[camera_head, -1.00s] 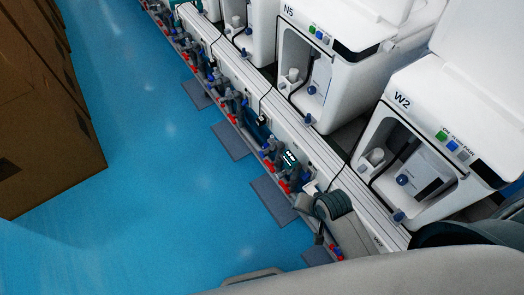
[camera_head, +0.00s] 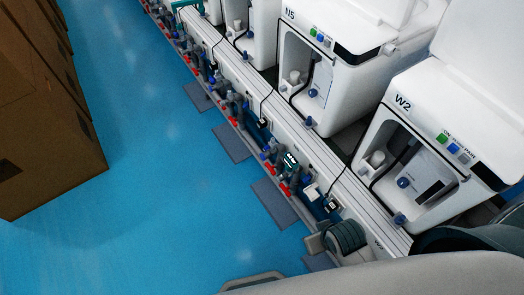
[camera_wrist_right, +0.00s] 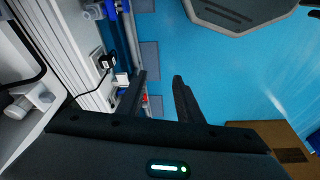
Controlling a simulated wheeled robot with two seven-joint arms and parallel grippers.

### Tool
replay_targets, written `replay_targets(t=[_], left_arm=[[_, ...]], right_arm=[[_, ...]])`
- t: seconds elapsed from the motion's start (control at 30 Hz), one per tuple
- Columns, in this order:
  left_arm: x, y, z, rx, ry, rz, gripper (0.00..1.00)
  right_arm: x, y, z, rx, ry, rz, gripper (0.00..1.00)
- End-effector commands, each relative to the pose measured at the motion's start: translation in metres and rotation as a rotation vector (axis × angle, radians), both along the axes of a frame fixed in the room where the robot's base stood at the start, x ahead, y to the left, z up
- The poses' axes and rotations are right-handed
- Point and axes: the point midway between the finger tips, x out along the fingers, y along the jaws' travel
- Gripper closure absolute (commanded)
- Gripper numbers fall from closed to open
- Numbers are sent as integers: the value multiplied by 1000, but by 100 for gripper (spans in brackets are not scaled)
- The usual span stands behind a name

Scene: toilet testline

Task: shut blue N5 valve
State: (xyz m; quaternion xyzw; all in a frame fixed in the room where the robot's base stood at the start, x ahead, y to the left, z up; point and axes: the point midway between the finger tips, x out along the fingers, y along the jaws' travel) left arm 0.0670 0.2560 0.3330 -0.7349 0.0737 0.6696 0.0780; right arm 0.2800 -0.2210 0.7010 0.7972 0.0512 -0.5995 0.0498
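The white N5 unit (camera_head: 330,75) stands on the long rail in the head view, its label at its upper left corner. Several valves with blue and red handles line the floor side of the rail; a cluster (camera_head: 272,160) sits below and left of N5. I cannot tell which blue handle is the N5 valve. My left gripper is not seen.
The W2 unit (camera_head: 430,140) stands to the right of N5. Grey pads (camera_head: 272,200) lie on the floor along the rail. Brown boxes (camera_head: 45,120) stand at the left. The blue floor (camera_head: 160,200) between is clear.

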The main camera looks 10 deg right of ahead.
Motion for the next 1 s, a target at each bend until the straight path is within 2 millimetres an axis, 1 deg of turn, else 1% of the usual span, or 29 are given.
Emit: replay_targets(t=[0.03,0.27,0.37,0.47,0.5,0.57,0.6,0.67,0.7,0.77,0.8,0.87,0.9,0.97,1.0], left_arm=[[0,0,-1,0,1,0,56],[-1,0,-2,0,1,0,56],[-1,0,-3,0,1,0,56],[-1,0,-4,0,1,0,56],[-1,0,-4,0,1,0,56],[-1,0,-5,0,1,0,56],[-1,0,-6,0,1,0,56],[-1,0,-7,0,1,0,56],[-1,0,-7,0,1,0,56],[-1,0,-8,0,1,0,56],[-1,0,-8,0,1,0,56],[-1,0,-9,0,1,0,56],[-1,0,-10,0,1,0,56],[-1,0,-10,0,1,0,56],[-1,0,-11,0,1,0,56]], right_arm=[[-1,0,-11,-5,7,10,67],[-3,1,-61,-13,27,32,67],[-6,1,-89,-14,38,36,67],[-12,0,-125,-15,52,40,67],[-16,0,-142,-16,60,40,67],[-23,-1,-169,-17,70,41,67],[-29,-2,-186,-17,77,43,67],[-39,-3,-212,-18,86,45,67],[-47,-4,-228,-19,93,47,67],[-61,-6,-251,-20,105,49,67],[-70,-8,-266,-20,111,50,67],[-85,-10,-287,-22,122,53,67],[-97,-12,-300,-22,129,55,67],[-113,-15,-318,-24,139,57,67],[-125,-17,-329,-25,146,59,67]])
